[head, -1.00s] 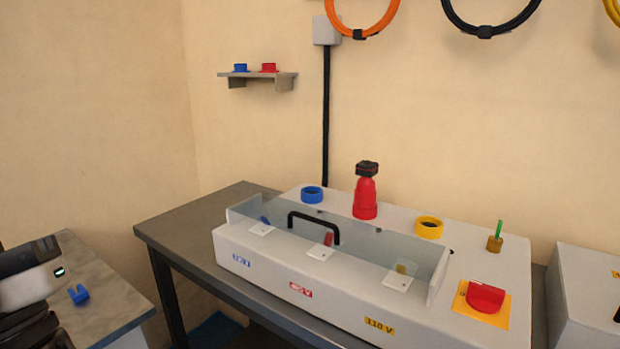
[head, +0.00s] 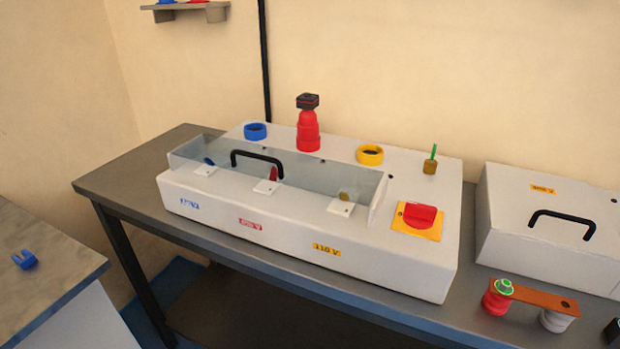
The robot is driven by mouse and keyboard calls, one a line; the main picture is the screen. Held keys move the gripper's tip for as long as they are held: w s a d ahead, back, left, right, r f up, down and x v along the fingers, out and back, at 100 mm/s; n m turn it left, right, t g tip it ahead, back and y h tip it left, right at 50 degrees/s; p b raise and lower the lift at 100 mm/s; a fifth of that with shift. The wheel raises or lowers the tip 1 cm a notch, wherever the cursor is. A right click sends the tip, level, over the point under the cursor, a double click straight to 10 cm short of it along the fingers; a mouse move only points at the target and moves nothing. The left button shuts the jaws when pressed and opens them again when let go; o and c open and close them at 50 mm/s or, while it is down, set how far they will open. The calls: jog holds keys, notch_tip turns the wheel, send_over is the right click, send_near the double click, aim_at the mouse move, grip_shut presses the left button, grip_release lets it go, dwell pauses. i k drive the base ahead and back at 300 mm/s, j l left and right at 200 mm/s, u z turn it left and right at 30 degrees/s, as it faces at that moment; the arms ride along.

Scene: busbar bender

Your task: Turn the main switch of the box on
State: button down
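The box (head: 380,268) is a white housing on a grey table. Its main switch (head: 421,216) is a red rotary knob on a yellow plate at the right end of the box top. I cannot read the switch's markings or tell its position. A clear cover (head: 320,172) with a black handle (head: 257,158) stands over several small levers. Labels in blue, red and yellow mark the front. A red plug (head: 308,130) with a dark top stands upright at the back, between a blue ring (head: 255,131) and a yellow ring (head: 370,154). My gripper is not in view.
A second white box (head: 550,215) with a black handle stands to the right. In front of it are a copper-coloured bar (head: 532,296) and red and white insulators. A blue clip (head: 25,260) lies on the left bench. A brass piece with a green pin (head: 431,162) stands behind the switch.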

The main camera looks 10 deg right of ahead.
aim_at(418, 216)
jog(key=z, duration=1.45)
jog(key=k+j+z, duration=0.15)
jog(key=z, duration=0.2)
jog(key=k+j+z, duration=0.2)
jog(key=z, duration=0.2)
jog(key=i+j, duration=0.1)
jog(key=j, duration=0.15)
